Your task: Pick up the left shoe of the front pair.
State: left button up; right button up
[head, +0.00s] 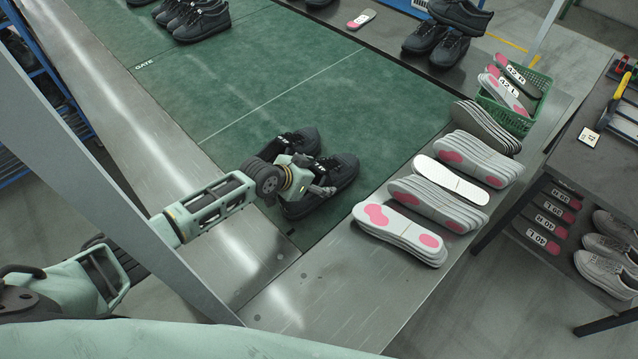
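The front pair of black shoes sits on the green belt (270,105) at its near end. One shoe (308,140) lies on the far left side of the pair; the other shoe (344,170) lies beside it, nearer and to the right. Their toes point up and right. My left gripper (318,187) reaches in from the left, over the pair. Its wrist and body hide the heel part of the far left shoe and part of the nearer one. I cannot tell whether its fingers touch a shoe or how wide they are. My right gripper is not in view.
Stacks of insoles (400,233) line the metal ledge (345,290) to the right. A green basket (510,118) holds more insoles. More black shoes (202,22) stand far up the belt. A dark side table (600,165) is at right. The middle belt is clear.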

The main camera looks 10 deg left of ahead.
pick_arm(q)
jog(key=shift+s+d+f, duration=0.15)
jog(key=shift+s, duration=0.05)
jog(key=c, duration=0.9)
